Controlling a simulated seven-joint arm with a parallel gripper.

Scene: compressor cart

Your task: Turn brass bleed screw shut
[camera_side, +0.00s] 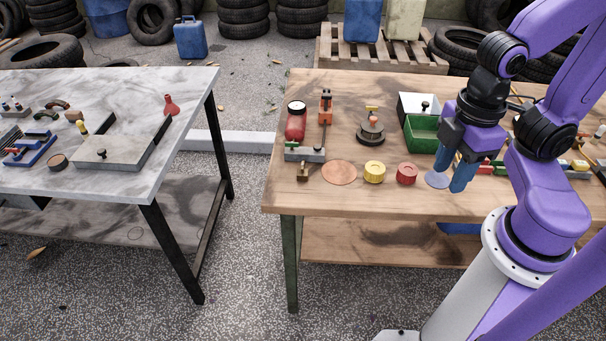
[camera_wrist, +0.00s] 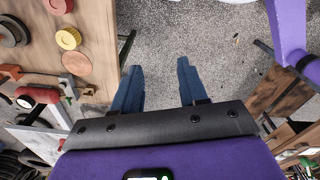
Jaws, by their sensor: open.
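A small brass-coloured piece (camera_side: 303,172), which looks like the bleed screw, sits at the front of a grey block (camera_side: 308,154) near the wooden table's left front. Its turn position is too small to tell. In the wrist view the brass piece (camera_wrist: 88,91) shows at the table edge, beside the grey block (camera_wrist: 68,86). A red tank with a round gauge (camera_side: 296,122) stands behind the block. My gripper (camera_side: 450,179) is well to the right of the brass piece, above the table's front. Its blue fingers (camera_wrist: 160,66) are apart, with only floor between them in the wrist view.
A copper disc (camera_side: 339,173), a yellow cap (camera_side: 374,172) and a red cap (camera_side: 406,173) lie between the brass piece and my gripper. An orange upright tool (camera_side: 326,105), a dark round stand (camera_side: 370,132) and a green tray (camera_side: 421,134) stand behind. A marble table (camera_side: 190,90) is left, across a gap.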

